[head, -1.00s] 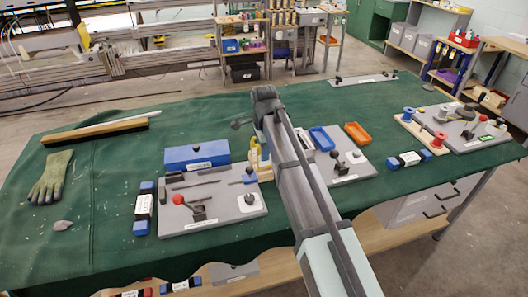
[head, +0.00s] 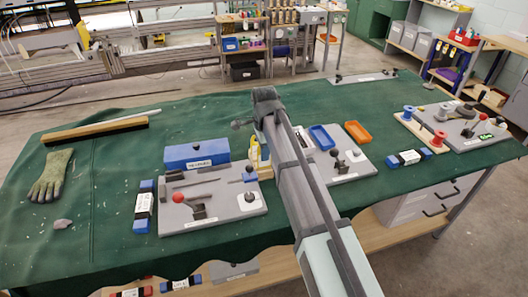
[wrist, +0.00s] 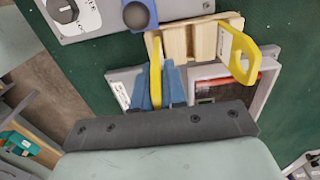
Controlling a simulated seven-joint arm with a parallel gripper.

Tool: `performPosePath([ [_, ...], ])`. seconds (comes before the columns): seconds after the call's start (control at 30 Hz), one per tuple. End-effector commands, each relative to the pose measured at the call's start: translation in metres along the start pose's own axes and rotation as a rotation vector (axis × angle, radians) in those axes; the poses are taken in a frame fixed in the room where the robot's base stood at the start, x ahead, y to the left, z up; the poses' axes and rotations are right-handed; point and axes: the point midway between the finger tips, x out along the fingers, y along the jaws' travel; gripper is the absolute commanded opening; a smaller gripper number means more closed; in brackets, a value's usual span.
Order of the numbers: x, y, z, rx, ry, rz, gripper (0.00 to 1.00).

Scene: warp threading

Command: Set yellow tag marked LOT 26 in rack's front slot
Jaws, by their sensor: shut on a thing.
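In the wrist view my gripper (wrist: 158,88) has blue fingers shut on a yellow tag (wrist: 156,72), seen nearly edge-on. Its upper end is by the left end of the pale wooden rack (wrist: 203,42); I cannot tell whether it touches or sits in a slot. A second yellow tag (wrist: 240,52) with a hole stands at the rack's right end. No LOT number is readable on either tag. In the head view my arm hides the gripper; part of the rack (head: 265,172) and some yellow (head: 254,158) show beside it.
A grey-framed tray (wrist: 262,97) lies beside the rack, close to my gripper. A blue box (head: 197,153) and a grey board with a red-knobbed lever (head: 215,216) are left of my arm. Blue and orange trays (head: 322,137) are to the right.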

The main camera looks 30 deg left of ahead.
Motion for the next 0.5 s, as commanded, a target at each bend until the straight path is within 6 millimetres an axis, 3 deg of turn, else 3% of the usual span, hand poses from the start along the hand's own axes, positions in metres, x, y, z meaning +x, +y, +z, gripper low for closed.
performPosePath([
  [0.5, 0.0086, 0.0001, 0.0000, 0.000, 0.000, 0.001, 0.00],
])
